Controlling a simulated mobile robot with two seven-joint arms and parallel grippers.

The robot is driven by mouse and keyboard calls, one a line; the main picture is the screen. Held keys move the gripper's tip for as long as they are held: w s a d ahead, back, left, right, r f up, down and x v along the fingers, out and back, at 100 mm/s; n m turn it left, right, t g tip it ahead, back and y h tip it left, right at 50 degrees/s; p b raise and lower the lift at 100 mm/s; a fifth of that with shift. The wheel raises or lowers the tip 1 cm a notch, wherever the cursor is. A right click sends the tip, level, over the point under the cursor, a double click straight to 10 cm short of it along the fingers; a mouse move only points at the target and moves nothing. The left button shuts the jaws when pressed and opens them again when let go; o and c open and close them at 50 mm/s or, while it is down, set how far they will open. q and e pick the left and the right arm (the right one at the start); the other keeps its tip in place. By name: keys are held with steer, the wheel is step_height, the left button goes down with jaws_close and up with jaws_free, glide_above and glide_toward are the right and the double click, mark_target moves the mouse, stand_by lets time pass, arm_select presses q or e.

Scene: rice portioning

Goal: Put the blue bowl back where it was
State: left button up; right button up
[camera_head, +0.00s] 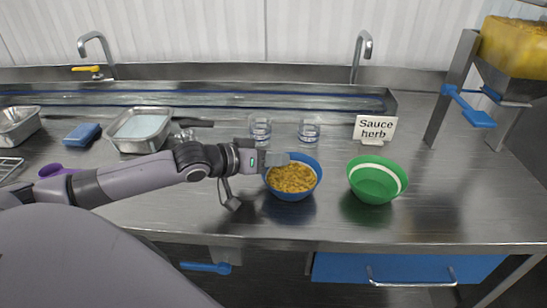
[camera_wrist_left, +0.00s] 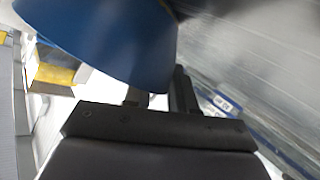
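The blue bowl (camera_head: 291,195) is upright near the middle of the counter and full of yellow-orange food (camera_head: 291,178). My left gripper (camera_head: 276,159) reaches it from the left and is at its back-left rim. In the left wrist view the blue bowl (camera_wrist_left: 105,40) fills the upper left, and its wall runs between the two fingers of my left gripper (camera_wrist_left: 160,95), which is shut on it. A dark shadow lies under the bowl; I cannot tell whether it touches the counter. My right gripper is not in view.
A green bowl (camera_head: 376,184) with a white band stands to the right. Two glasses (camera_head: 260,130) and a "Sauce herb" sign (camera_head: 375,128) stand behind. A dispenser (camera_head: 515,50) with a blue handle is at far right. A metal tray (camera_head: 140,145) is at left.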

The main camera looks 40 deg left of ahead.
arm_select(q)
steer(key=shift+o, duration=0.6)
steer(key=shift+s+r, duration=0.1)
steer(key=shift+v, duration=1.35)
steer(key=shift+p+v, duration=0.35)
steer(key=shift+v, duration=1.35)
steer(key=shift+p+v, duration=1)
steer(key=shift+v, duration=0.4)
steer(key=shift+p+v, duration=0.4)
steer(key=shift+v, duration=1.05)
steer(key=shift+r, duration=0.1)
